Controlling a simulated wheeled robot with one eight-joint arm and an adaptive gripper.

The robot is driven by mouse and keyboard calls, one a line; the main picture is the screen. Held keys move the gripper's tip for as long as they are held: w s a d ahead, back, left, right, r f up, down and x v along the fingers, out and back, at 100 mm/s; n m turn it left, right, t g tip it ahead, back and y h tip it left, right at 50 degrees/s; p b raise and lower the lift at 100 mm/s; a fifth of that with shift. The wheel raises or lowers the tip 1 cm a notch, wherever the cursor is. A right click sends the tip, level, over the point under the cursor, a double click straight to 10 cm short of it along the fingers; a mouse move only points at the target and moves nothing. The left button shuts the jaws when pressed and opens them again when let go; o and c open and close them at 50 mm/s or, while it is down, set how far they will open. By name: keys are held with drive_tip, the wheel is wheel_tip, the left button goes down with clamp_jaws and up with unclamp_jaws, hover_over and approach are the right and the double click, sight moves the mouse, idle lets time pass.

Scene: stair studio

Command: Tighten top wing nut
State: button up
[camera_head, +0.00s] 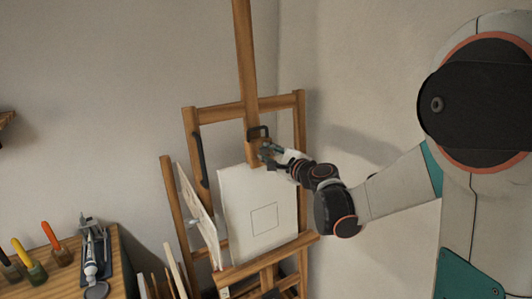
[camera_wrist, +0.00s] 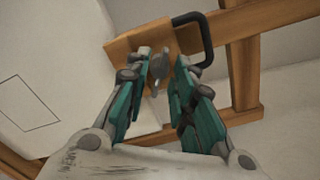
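The grey metal wing nut (camera_wrist: 158,68) sits on the wooden block (camera_wrist: 128,42) of the easel in the wrist view. My gripper (camera_wrist: 162,58) has its two green-and-grey fingers apart, one on each side of the wing nut, with a gap visible on both sides. In the head view my gripper (camera_head: 268,150) is at the upper clamp block (camera_head: 252,150) on the easel mast, above the canvas. The wing nut is hidden behind my gripper there.
The wooden easel (camera_head: 190,150) holds a white canvas (camera_head: 235,190) with a drawn square. A black handle (camera_wrist: 205,38) is beside the block.

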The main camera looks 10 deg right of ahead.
drive_tip(key=shift+s, duration=0.1)
drive_tip(key=shift+p+v, duration=0.3)
drive_tip(key=shift+v, duration=2.65)
drive_tip(key=s+a+f+n+g+b, duration=0.3)
drive_tip(key=s+a+f+n, duration=0.1)
drive_tip(key=s+n, duration=0.3)
drive_tip(key=s+d+f+n+g+h+b, duration=0.1)
drive_tip(key=s+f+n+b, duration=0.3)
drive_tip(key=s, duration=0.8)
drive_tip(key=s+d+f+n+g+h+b, duration=0.2)
drive_tip(key=s+f+n+g+h+b, duration=0.2)
drive_tip(key=s+f+n, duration=0.5)
drive_tip(key=s+n, duration=0.1)
drive_tip(key=s, duration=0.2)
drive_tip(key=shift+s+d+g, duration=0.2)
drive_tip(key=shift+s+g, duration=0.1)
drive_tip(key=shift+s, duration=0.05)
